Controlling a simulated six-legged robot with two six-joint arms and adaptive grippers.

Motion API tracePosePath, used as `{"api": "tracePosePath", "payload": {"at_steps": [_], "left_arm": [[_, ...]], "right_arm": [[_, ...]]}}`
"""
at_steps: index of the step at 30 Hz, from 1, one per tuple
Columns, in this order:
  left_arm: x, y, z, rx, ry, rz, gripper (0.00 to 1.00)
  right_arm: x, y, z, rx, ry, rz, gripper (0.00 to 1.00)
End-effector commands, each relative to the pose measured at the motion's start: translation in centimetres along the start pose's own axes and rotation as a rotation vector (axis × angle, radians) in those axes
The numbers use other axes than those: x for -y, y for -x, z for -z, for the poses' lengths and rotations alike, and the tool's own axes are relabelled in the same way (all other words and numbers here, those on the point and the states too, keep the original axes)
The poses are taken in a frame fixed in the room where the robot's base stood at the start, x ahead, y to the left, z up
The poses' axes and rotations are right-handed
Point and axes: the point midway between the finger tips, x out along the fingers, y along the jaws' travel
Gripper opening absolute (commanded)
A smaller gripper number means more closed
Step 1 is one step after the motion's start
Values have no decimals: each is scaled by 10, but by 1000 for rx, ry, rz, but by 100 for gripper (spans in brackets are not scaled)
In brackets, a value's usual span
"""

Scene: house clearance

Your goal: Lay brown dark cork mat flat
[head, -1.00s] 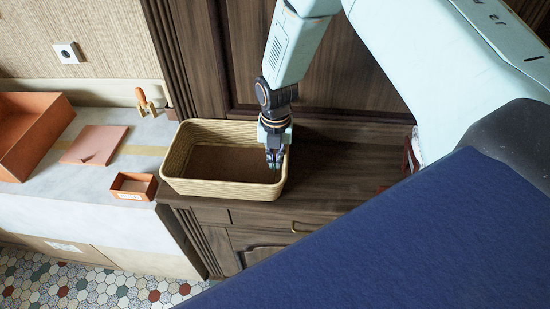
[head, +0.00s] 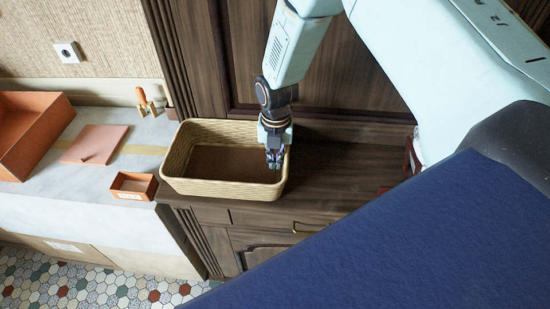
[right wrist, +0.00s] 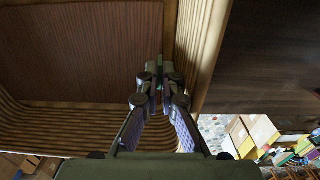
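A dark brown flat sheet, which looks like the cork mat (head: 225,162), lies in the bottom of a woven basket (head: 222,189). In the right wrist view the mat (right wrist: 85,50) looks flat, with one straight edge near the basket wall (right wrist: 195,45). My right gripper (head: 273,160) points down inside the basket's right end. In the right wrist view its fingertips (right wrist: 158,78) are close together beside the mat's edge. They look shut; I cannot tell whether they pinch or touch the mat. My left gripper is not in view.
On the pale counter at left are a large orange box (head: 30,135), an orange-pink panel (head: 95,144), a small orange box (head: 134,186) and an orange-handled tool (head: 145,102).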

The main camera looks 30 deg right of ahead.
Motion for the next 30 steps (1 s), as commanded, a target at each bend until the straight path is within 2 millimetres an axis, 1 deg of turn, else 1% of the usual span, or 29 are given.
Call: {"api": "tracePosePath", "payload": {"at_steps": [8,9,18,24,26,30], "left_arm": [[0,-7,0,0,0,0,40],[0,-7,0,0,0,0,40],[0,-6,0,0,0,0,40],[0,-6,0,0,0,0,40],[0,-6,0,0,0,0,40],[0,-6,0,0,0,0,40]], "right_arm": [[0,-9,0,0,0,0,0],[0,-8,0,0,0,0,6],[0,-7,0,0,0,0,32],[0,-8,0,-1,0,1,32],[0,-8,0,-2,0,1,28],[0,-8,0,-1,0,1,28]]}}
